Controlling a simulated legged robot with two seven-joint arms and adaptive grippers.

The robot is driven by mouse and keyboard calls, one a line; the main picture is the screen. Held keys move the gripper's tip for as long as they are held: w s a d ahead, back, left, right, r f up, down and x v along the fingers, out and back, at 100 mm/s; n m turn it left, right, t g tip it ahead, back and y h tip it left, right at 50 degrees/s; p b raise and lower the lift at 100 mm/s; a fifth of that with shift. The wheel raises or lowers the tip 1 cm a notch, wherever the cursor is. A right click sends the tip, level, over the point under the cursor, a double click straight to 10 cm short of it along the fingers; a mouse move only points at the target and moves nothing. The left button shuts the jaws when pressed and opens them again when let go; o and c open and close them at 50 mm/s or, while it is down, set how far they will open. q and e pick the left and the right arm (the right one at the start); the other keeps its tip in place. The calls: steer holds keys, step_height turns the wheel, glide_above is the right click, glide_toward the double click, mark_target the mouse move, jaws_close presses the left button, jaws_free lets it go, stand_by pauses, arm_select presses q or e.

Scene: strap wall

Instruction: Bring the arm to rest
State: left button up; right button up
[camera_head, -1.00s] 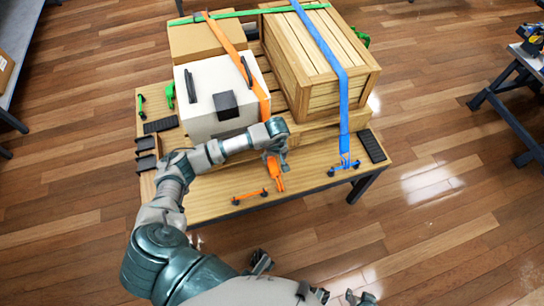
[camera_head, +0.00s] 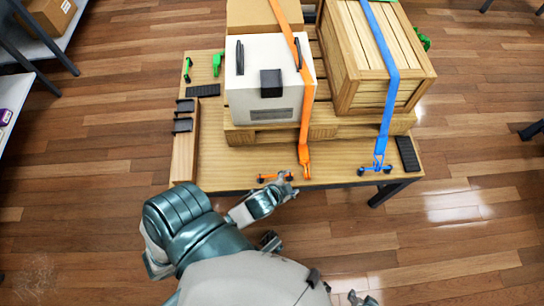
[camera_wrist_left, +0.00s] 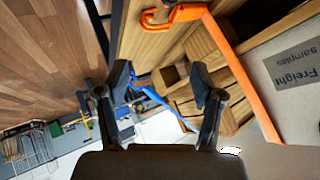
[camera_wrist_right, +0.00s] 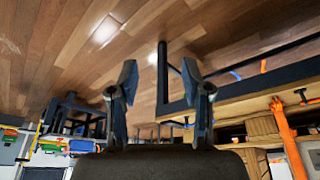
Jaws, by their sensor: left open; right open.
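My left arm reaches in from the lower left in the head view. Its gripper (camera_head: 287,184) is at the table's (camera_head: 230,170) front edge, beside the orange strap's (camera_head: 305,125) lower end. In the left wrist view the left fingers (camera_wrist_left: 160,88) are spread with nothing between them. My right gripper (camera_head: 361,299) shows only partly at the bottom edge of the head view, in front of the table. In the right wrist view its fingers (camera_wrist_right: 160,85) are apart and empty, below the level of the tabletop.
A white box (camera_head: 260,95), a wooden crate (camera_head: 375,65) and a cardboard box (camera_head: 250,14) sit on a pallet (camera_head: 240,135). A blue strap (camera_head: 385,60) crosses the crate. Floor in front of the table is clear.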

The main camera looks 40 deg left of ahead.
arm_select(q)
steer(key=s+d+f+n+g, duration=0.1)
steer(key=s+f+n+g, duration=0.1)
steer(key=s, duration=0.3)
steer(key=s+f+n+g+h, duration=0.1)
steer(key=s+f+g, duration=0.1)
steer(key=s, duration=0.4)
steer(key=shift+s+d+n+g+h, duration=0.3)
steer(key=shift+d+n+g, duration=0.1)
steer(key=shift+g, duration=0.3)
arm_select(e)
steer(key=shift+d, duration=0.1)
arm_select(q)
steer(key=shift+a+f, duration=0.15)
arm_select(e)
steer(key=shift+s, duration=0.1)
